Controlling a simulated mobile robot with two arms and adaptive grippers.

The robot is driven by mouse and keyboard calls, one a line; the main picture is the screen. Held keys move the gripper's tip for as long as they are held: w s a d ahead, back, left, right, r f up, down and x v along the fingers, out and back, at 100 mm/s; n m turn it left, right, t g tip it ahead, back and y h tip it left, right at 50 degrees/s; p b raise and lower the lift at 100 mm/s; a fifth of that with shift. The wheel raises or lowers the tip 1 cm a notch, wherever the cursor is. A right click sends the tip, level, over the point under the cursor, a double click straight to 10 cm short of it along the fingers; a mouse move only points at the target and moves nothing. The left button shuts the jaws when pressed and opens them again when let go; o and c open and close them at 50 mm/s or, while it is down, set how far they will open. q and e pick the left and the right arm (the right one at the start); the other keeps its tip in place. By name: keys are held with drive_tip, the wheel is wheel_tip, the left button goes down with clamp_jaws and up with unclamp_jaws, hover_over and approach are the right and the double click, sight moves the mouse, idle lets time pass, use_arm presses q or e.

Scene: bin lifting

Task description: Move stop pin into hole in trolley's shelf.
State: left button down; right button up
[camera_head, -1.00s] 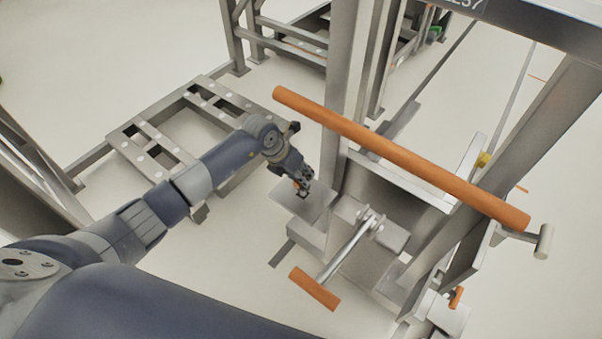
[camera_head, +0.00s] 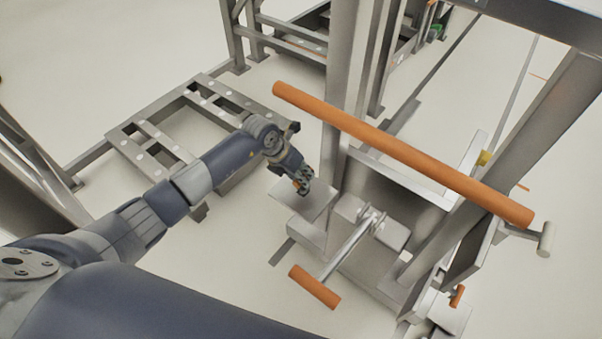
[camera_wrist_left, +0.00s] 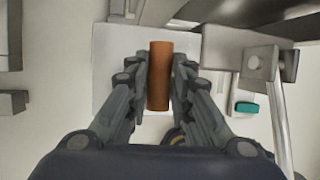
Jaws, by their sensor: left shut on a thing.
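My left gripper (camera_head: 304,183) is shut on the orange handle of the stop pin (camera_wrist_left: 159,76). In the left wrist view, the handle stands upright in the picture between the two fingers (camera_wrist_left: 160,98). The gripper is over the flat grey shelf plate (camera_head: 283,194) at the left foot of the trolley's mast. The plate also shows behind the handle in the wrist view (camera_wrist_left: 115,62). The pin's lower end and the hole are hidden, so I cannot tell whether they meet. My right gripper is out of view.
The trolley's upright mast (camera_head: 347,75) stands just right of the gripper. A long orange bar (camera_head: 400,150) crosses in front of it. A lever with an orange grip (camera_head: 314,287) sticks out toward me. A low metal frame (camera_head: 150,140) lies to the left.

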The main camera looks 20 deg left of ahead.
use_arm(q)
drive_tip(key=shift+f+b, duration=0.7)
drive_tip(key=shift+f, duration=0.3)
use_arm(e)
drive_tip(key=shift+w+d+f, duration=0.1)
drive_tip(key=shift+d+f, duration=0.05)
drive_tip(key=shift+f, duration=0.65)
use_arm(q)
drive_tip(key=c, duration=1.3)
unclamp_jaws()
drive_tip(key=shift+c, duration=0.2)
drive_tip(key=v, duration=0.8)
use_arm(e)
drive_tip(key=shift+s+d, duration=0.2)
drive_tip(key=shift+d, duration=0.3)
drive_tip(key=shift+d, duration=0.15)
